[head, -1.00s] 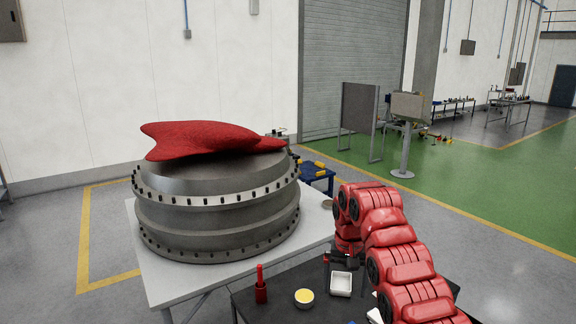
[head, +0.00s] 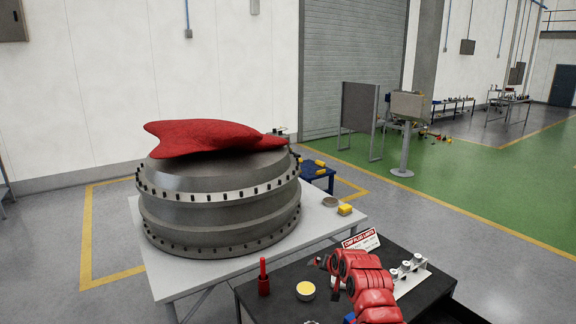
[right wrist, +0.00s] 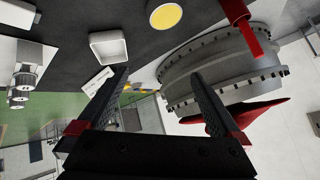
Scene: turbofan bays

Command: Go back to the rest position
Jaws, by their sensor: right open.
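My right arm's red links come in at the lower right of the head view, low over the black table. My right gripper (head: 328,275) is at the end of it and partly hidden by the arm. In the right wrist view the right gripper (right wrist: 160,78) has its two black fingers wide apart with nothing between them. My left gripper is not in view.
A grey flanged casing (head: 220,200) with a red cloth (head: 205,138) on top stands on a light table (head: 190,285). The black table (head: 420,295) holds a red bottle (head: 263,278), a yellow-filled bowl (head: 305,291), a sign (head: 361,240) and a white tray (right wrist: 108,47).

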